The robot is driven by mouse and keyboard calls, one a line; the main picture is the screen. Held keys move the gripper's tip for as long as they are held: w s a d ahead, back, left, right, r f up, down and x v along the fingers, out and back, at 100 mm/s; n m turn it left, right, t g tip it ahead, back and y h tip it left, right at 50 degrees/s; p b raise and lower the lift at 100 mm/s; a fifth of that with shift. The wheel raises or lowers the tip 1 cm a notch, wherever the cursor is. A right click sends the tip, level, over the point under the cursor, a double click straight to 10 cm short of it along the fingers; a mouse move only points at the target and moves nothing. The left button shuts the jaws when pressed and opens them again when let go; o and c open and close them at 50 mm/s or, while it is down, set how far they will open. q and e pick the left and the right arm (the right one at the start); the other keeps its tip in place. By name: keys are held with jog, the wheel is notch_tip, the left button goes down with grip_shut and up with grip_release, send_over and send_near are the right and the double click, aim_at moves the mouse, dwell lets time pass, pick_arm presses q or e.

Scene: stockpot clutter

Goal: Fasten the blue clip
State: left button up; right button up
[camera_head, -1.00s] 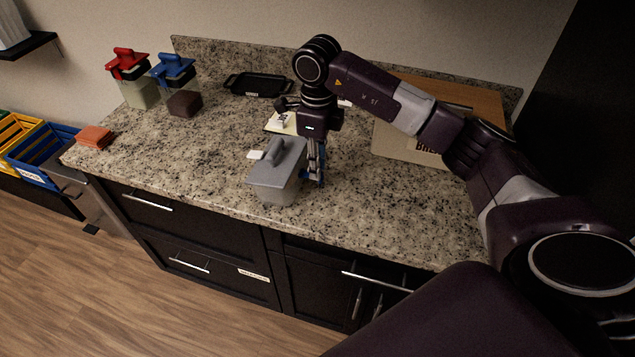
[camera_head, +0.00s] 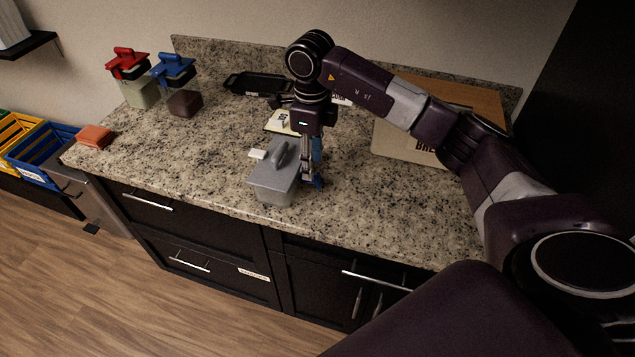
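A clear container with a grey lid (camera_head: 275,176) and a raised grey handle stands near the counter's front edge. Blue parts (camera_head: 318,182) show at its right side, beside and behind my fingers; they appear to be the blue clip, but its shape and whether it is latched are unclear. My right gripper (camera_head: 309,182) points down at the container's right side, close to the lid's right edge. Its fingers overlap the blue parts, so I cannot tell whether they are open or shut, or touching the clip. My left gripper is not in view.
Containers with a red lid (camera_head: 128,66) and a blue lid (camera_head: 173,70) stand at the back left, near a dark brown block (camera_head: 185,103). A black tray (camera_head: 257,84) lies behind. A board (camera_head: 398,139) is at right. The counter's left middle is clear.

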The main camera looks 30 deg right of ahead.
jog(key=shift+s+d, duration=0.1)
jog(key=s+d, duration=0.1)
jog(key=s+d+r, duration=0.1)
jog(key=s+d+r+p, duration=0.1)
jog(key=s, duration=0.1)
jog(key=shift+d, duration=0.2)
dwell(0.4)
grip_shut()
jog(key=shift+f, duration=0.15)
dwell(1.0)
jog(key=shift+w+a+f+b, duration=0.15)
jog(key=shift+w+f+b, duration=0.05)
jog(key=shift+f+b, duration=0.45)
jog(key=shift+w+a+f+b, duration=0.15)
jog(key=shift+f+b, duration=0.4)
jog(key=shift+f, duration=0.1)
jog(key=shift+w, duration=0.1)
